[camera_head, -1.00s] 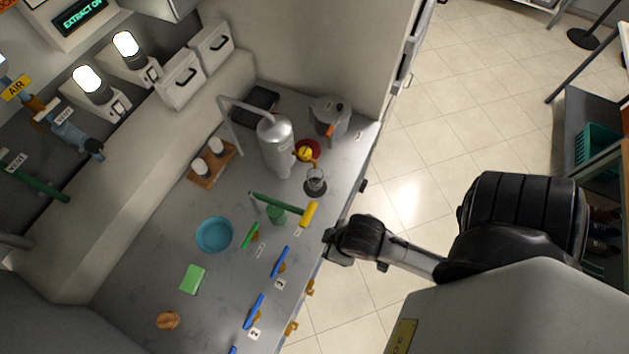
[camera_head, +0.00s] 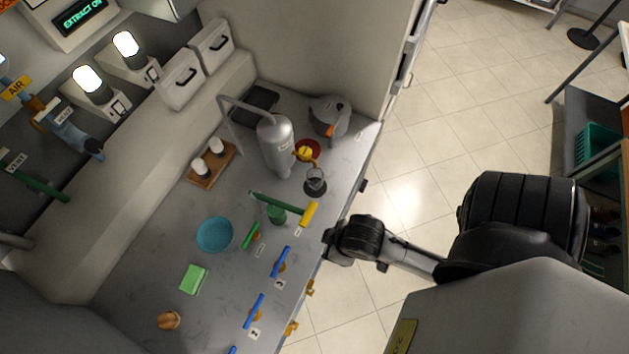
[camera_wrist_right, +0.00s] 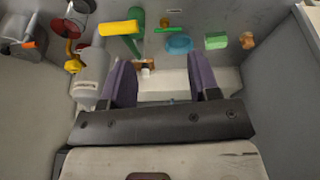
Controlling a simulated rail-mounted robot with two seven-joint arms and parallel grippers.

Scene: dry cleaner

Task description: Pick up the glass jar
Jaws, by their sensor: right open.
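What looks like the glass jar (camera_head: 316,181) is a small clear vessel on a dark round base near the counter's front edge, in front of the silver tank. It is small and its details are hard to make out. My right gripper (camera_head: 333,246) is over the counter's front edge, nearer the camera than the jar and apart from it. In the right wrist view its two fingers (camera_wrist_right: 163,78) are spread with nothing between them. I cannot clearly make out the jar in that view. My left gripper is not in view.
The silver tank (camera_head: 276,148) and a grey can (camera_head: 329,115) stand behind the jar. A blue bowl (camera_head: 214,235), green sponge (camera_head: 194,279) and blue handles (camera_head: 281,261) occupy the counter (camera_head: 150,254).

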